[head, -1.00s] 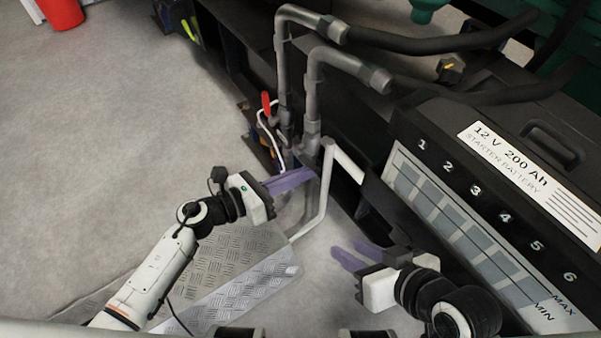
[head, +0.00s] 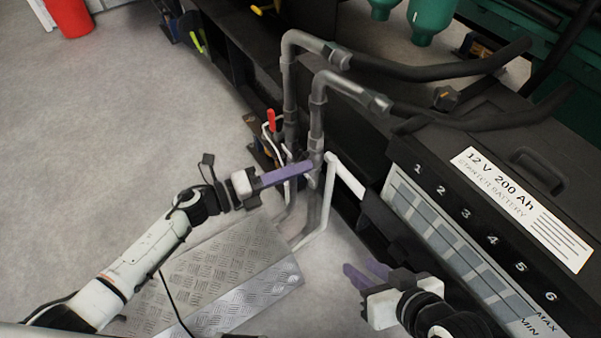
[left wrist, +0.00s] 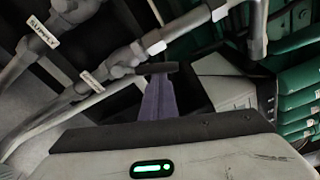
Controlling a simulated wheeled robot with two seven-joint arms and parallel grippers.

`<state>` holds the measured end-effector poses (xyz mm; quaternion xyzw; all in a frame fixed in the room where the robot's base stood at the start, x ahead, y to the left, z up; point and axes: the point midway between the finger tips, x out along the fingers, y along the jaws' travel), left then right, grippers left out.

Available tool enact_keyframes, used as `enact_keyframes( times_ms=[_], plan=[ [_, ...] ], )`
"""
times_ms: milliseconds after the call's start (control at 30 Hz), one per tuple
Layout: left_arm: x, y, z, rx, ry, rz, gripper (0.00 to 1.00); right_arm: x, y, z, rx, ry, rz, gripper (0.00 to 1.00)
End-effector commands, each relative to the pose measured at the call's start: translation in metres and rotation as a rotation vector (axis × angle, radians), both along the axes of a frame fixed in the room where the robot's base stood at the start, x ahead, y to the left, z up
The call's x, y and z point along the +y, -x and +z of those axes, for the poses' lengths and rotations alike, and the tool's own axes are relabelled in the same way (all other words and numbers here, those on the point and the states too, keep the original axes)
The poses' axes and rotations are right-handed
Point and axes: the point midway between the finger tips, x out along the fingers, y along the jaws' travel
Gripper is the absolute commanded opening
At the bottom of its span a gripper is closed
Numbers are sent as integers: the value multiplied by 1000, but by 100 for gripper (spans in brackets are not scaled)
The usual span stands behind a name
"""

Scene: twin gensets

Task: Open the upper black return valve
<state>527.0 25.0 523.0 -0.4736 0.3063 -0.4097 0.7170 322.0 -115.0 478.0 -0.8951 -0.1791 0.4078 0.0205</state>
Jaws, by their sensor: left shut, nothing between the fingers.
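My left gripper (head: 308,167) is shut and empty, its purple fingers pressed together at the front grey pipe (head: 317,128). In the left wrist view its fingertips (left wrist: 158,74) are right at a short dark bar, which looks like the black valve handle (left wrist: 171,67), lying crosswise to the fingers beside the pipe. I cannot tell whether they touch. In the head view the fingers hide most of this spot. My right gripper (head: 362,274) is open and empty, low in front of the battery.
A red handle (head: 271,120) stands behind the left gripper. A white bent rail (head: 330,195) is just right of it. A battery (head: 480,205) fills the right side. A tread-plate step (head: 225,270) lies below. In the left wrist view one pipe carries a SUPPLY label (left wrist: 43,32).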

Motion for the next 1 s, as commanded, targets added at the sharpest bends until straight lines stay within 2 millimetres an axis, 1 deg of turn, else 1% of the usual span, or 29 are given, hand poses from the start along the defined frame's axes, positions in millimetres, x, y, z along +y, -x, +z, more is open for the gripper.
enact_keyframes(
  times_ms=[100, 300, 600, 1000],
  plan=[
    [4, -6, 5, 73, 54, 2, 0, 0, 0, 0, 0, -1, -2, 31],
    [8, -11, 8, 168, 123, 2, 0, -1, 1, -1, 1, 0, -1, 31],
    [12, -16, 10, 164, 120, 2, 0, 0, 2, -2, 6, 0, 2, 31],
    [12, -16, 10, 164, 118, 2, 0, 1, -4, 2, -7, -2, 5, 31]
  ],
)
